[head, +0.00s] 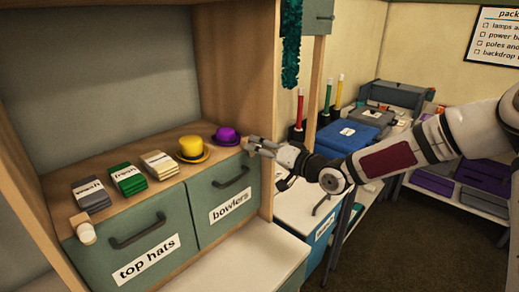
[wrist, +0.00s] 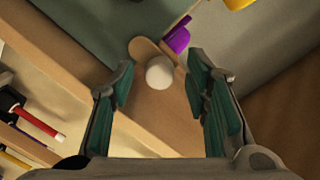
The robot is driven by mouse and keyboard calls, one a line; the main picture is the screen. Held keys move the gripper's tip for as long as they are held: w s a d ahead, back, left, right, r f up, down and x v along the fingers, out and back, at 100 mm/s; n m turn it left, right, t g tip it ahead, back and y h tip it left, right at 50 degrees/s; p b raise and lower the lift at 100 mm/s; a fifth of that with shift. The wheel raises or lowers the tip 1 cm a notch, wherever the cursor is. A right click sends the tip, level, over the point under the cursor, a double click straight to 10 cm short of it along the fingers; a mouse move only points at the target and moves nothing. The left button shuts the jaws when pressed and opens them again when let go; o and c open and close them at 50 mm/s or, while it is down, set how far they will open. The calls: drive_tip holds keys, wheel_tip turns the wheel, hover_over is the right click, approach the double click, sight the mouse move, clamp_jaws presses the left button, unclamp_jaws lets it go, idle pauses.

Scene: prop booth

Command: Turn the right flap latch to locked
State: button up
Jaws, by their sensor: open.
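The right flap latch, a small wooden tab with a pale round knob (wrist: 159,73), shows in the wrist view by the wooden side post. Its tab end points toward the upper left of that view, over the green flap. My gripper (wrist: 160,82) is open, with a green-padded finger on either side of the knob and a gap to each. In the head view my gripper (head: 254,146) is at the upper right corner of the bowlers flap (head: 215,220) and mostly hides the latch. The left flap latch (head: 84,230) is at the upper left of the top hats flap (head: 120,238).
On the shelf above the flaps stand a purple bowler (head: 227,135), a yellow hat (head: 192,149) and several labelled cloth stacks (head: 127,178). A wooden post (head: 268,185) borders the flap's right side. Red, green and yellow sticks (head: 327,100) stand behind my arm.

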drive_tip(key=f+v, duration=0.1)
drive_tip(key=v, duration=1)
drive_tip(key=shift+s+d+r, duration=0.2)
drive_tip(key=shift+r, duration=0.25)
drive_tip(key=s+d+f+n+g+h, duration=0.1)
drive_tip(key=s+d+f+g+h, duration=0.1)
drive_tip(key=d+f+h, duration=0.4)
drive_tip(key=s+d+r+h, duration=0.4)
drive_tip(key=s+d+h, duration=0.1)
drive_tip(key=d+h, duration=0.2)
drive_tip(key=s+d+r+m+g+h, duration=0.1)
drive_tip(key=s+d+r, duration=0.15)
drive_tip(key=s, duration=0.25)
drive_tip(key=s+d+r+g+h, duration=0.1)
drive_tip(key=s+d+r+h, duration=0.1)
drive_tip(key=s+r, duration=0.3)
drive_tip(key=s+a+r+y, duration=0.1)
drive_tip(key=s, duration=0.6)
drive_tip(key=s+a+r+m+g+y, duration=0.1)
drive_tip(key=s, duration=0.7)
drive_tip(key=shift+s+y, duration=0.25)
drive_tip(key=shift+y, duration=0.05)
